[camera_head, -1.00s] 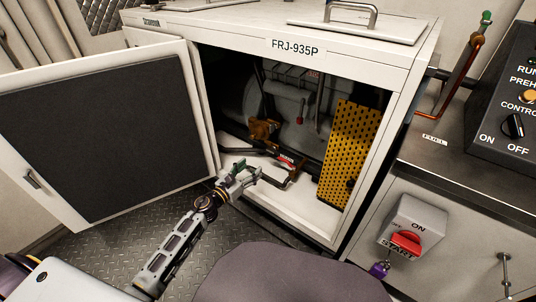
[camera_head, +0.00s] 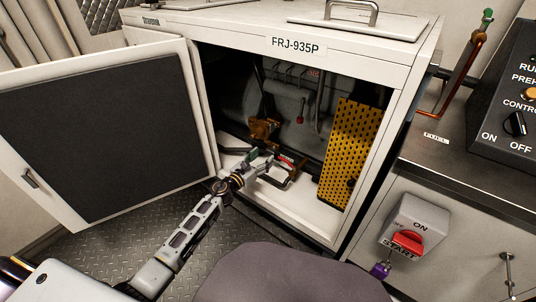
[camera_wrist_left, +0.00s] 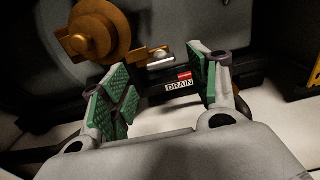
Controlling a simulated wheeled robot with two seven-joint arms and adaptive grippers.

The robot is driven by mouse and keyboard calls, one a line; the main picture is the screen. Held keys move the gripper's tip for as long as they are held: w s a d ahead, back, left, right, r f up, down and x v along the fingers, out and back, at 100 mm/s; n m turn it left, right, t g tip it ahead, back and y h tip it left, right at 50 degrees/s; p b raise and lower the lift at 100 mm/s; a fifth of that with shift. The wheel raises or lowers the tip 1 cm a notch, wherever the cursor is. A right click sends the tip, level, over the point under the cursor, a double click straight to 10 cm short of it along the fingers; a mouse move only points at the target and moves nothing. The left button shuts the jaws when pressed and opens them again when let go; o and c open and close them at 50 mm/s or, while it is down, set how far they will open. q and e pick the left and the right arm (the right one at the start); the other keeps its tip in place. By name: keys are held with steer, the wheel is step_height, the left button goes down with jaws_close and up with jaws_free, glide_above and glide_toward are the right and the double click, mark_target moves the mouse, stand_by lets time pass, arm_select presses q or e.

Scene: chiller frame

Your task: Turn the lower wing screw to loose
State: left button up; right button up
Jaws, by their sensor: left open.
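My left gripper (camera_head: 266,160) is open and reaches into the lower front of the open cabinet (camera_head: 405,60). In the left wrist view, its green-padded fingers (camera_wrist_left: 163,72) are spread apart with nothing held between them. Beyond the fingertips is a bronze disc fitting (camera_wrist_left: 92,36) with a short silver-tipped piece at its lower right. The fitting shows small in the head view (camera_head: 263,130). A DRAIN label (camera_wrist_left: 180,86) with a red mark shows between the fingers. I cannot clearly make out a wing screw. My right gripper is not in view.
The cabinet door (camera_head: 100,130) stands open on the left. A yellow perforated guard (camera_head: 350,150) is at the right inside the opening. A dark pipe frame (camera_head: 297,173) lies low near the gripper. A red START switch (camera_head: 408,240) is on the right panel.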

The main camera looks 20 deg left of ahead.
mark_target(270, 151)
arm_select(q)
steer(key=shift+b+x, duration=0.35)
steer(key=shift+x, duration=1.85)
steer(key=c, duration=1)
